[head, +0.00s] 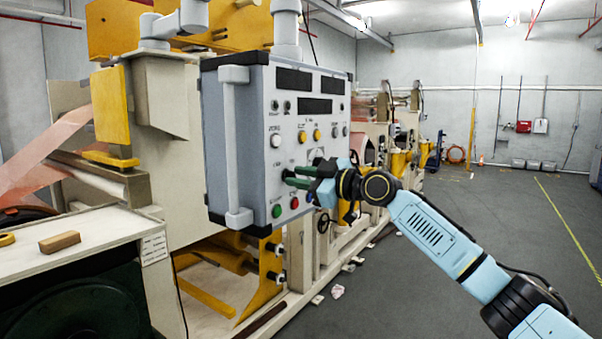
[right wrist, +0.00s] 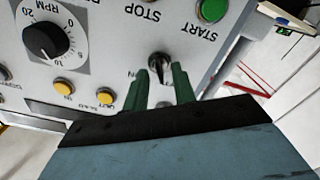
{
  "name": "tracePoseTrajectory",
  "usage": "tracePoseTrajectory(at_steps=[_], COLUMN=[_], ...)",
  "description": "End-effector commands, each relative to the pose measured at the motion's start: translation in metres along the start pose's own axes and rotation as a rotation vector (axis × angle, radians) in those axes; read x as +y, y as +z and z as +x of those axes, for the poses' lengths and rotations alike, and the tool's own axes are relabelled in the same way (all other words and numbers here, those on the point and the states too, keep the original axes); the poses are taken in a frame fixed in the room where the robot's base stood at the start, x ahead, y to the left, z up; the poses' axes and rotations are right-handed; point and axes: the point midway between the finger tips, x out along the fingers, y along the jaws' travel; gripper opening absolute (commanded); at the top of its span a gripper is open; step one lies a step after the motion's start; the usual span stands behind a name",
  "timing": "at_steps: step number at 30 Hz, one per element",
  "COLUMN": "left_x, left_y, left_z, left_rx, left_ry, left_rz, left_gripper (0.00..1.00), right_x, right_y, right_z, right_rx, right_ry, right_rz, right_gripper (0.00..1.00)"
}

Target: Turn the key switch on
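The key switch (right wrist: 159,62) is a small dark key or knob on the pale control panel in the right wrist view, where the panel's lettering is upside down. The letters "ON" are partly visible beside it. My right gripper (right wrist: 160,75) has two green fingers, one on each side of the key switch, with a small gap to it; it looks open. In the head view, my right gripper (head: 287,175) reaches in from the right to the lower part of the control panel (head: 316,133) and hides the key switch there. My left gripper is not in view.
The panel carries a green START button (right wrist: 212,10), a black RPM dial (right wrist: 46,39) and yellow buttons (right wrist: 105,98) close to the fingers. A red button (head: 294,203) sits below my gripper. A grey vertical handle (head: 235,145) lines the box's left side. Floor at right is open.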

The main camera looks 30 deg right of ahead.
Motion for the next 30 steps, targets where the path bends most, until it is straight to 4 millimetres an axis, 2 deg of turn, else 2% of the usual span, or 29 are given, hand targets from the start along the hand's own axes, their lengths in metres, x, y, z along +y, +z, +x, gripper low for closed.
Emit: tracePoseTrajectory(at_steps=[7, 13, 14, 23, 30], left_x=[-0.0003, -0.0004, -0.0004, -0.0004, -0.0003], left_y=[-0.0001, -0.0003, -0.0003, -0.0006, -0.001], left_z=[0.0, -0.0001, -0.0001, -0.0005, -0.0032], left_rx=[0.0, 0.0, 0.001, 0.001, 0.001], left_ry=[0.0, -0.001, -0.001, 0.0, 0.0], left_rz=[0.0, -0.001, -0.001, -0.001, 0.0], left_gripper=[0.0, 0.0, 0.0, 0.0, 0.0], right_x=[-0.0001, 0.0001, 0.0001, 0.0001, 0.0007], right_y=[0.0003, 0.0002, 0.0002, 0.0, -0.0009], right_z=[0.0008, 0.0006, 0.0005, 0.0005, 0.0006], right_rx=[0.0, 0.0, 0.0, 0.0, 0.002], right_ry=[0.0, 0.001, 0.001, 0.0, 0.001], right_rz=[0.0, 0.0, 0.0, 0.009, 0.09], right_gripper=[0.26, 0.01, 0.0, 0.0, 0.0])
